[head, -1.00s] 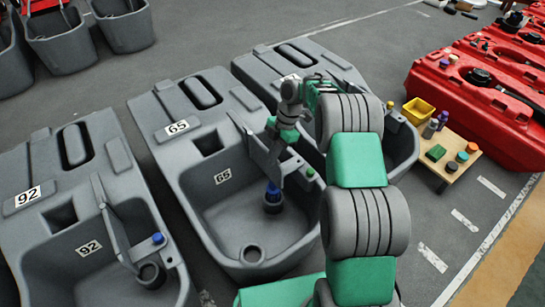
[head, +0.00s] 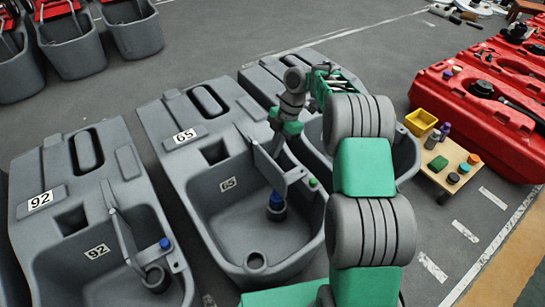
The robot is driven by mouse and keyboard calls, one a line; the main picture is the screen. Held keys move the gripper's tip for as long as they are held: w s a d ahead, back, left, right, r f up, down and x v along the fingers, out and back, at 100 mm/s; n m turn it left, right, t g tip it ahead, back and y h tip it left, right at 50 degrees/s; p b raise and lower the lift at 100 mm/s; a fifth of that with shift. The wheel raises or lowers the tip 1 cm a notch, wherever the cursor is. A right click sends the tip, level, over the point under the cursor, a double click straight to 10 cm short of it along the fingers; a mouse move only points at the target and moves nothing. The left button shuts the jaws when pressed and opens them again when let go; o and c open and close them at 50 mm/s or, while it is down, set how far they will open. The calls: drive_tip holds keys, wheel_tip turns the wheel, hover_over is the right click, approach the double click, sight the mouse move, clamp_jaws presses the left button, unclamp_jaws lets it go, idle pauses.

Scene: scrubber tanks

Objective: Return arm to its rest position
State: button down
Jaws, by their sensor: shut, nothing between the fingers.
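My gripper (head: 277,148) points down over the upper right part of the grey tank numbered 65 (head: 160,115). Its fingers are small and partly blend with the grey upright plate (head: 272,168) in that tank, so I cannot tell if they touch it. No held object shows. My grey and green arm rises from the bottom of the head view and bends over to the left at its top. A blue-topped part (head: 276,200) stands in the tank's basin below my gripper.
Another grey tank, numbered 92 (head: 60,165), stands at left, and a third (head: 262,72) behind my arm. A small wooden table (head: 440,178) with a yellow bin (head: 420,121) and several small containers is at right, beside red tanks (head: 455,105). Grey floor lies between.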

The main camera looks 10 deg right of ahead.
drive_tip(key=s+a+r+m+t+p, duration=0.1)
drive_tip(key=s+r+m+p, duration=0.3)
drive_tip(key=r, duration=0.5)
drive_tip(key=s+r+m+h+p, duration=0.1)
drive_tip(key=r+m+p, duration=0.2)
drive_tip(key=r+p, duration=0.35)
drive_tip(key=s+a+r+m+t+p, duration=0.1)
drive_tip(key=s+r+m+p, duration=0.2)
drive_tip(key=r, duration=0.7)
drive_tip(key=s+d+r+m+t+h+p, duration=0.1)
drive_tip(key=s+d+r+m+p, duration=0.1)
drive_tip(key=s+r+m+p, duration=0.4)
drive_tip(key=s+d+r+m+t+h+p, duration=0.1)
drive_tip(key=s+d+r+m+t+p, duration=0.1)
drive_tip(key=s+r+m+p, duration=0.4)
drive_tip(key=shift+s+d+r+m+h+p, duration=0.25)
drive_tip(key=shift+s+m, duration=0.25)
drive_tip(key=shift+s, duration=2)
